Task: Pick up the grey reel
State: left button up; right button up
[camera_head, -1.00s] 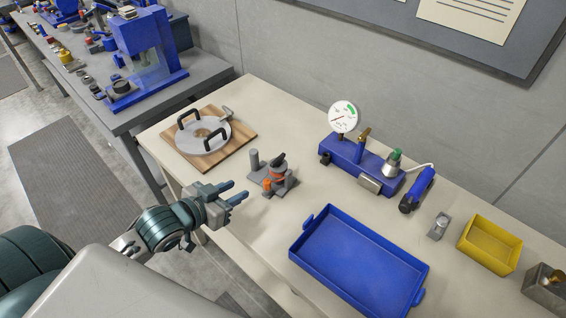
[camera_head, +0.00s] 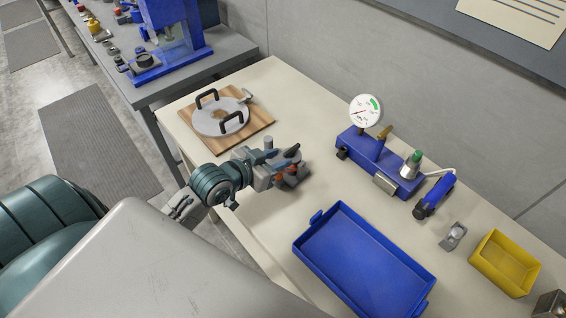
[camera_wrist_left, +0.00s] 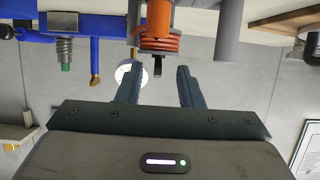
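A small grey stand (camera_head: 302,176) on the bench carries a grey post (camera_head: 268,143), a black lever (camera_head: 292,150) and orange parts. In the left wrist view an orange coil (camera_wrist_left: 158,43) and a grey cylinder (camera_wrist_left: 228,28) show just beyond the fingers. I cannot tell for sure which part is the grey reel. My left gripper (camera_head: 281,170) is at the stand and hides part of it. In the left wrist view the left gripper (camera_wrist_left: 158,88) is open, with nothing between its fingers. My right gripper is not in view.
A blue tray (camera_head: 313,279) lies to the right of the stand. A wooden board (camera_head: 257,119) with a handled grey disc (camera_head: 208,123) lies to the left. A blue gauge unit (camera_head: 355,152) stands behind, and a yellow bin (camera_head: 480,266) is at the right.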

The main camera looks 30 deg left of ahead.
aim_at(287, 153)
pick_arm(q)
jog(key=w, duration=0.1)
jog(key=w+d+p, duration=0.1)
jog(key=w, duration=0.2)
jog(key=shift+d+f, duration=0.2)
jog(key=shift+d, duration=0.05)
jog(key=shift+w+f+p, duration=0.15)
jog(key=shift+w+p, duration=0.1)
jog(key=shift+p, duration=0.05)
jog(key=shift+s, duration=0.1)
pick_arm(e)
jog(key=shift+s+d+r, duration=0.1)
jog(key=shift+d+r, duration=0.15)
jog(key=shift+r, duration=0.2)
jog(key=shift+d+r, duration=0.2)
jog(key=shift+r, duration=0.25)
pick_arm(q)
grip_shut()
jog(key=shift+f, duration=0.1)
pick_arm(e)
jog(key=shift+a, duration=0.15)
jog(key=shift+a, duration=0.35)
pick_arm(q)
jog(key=shift+s+f, duration=0.1)
jog(key=shift+f, duration=0.05)
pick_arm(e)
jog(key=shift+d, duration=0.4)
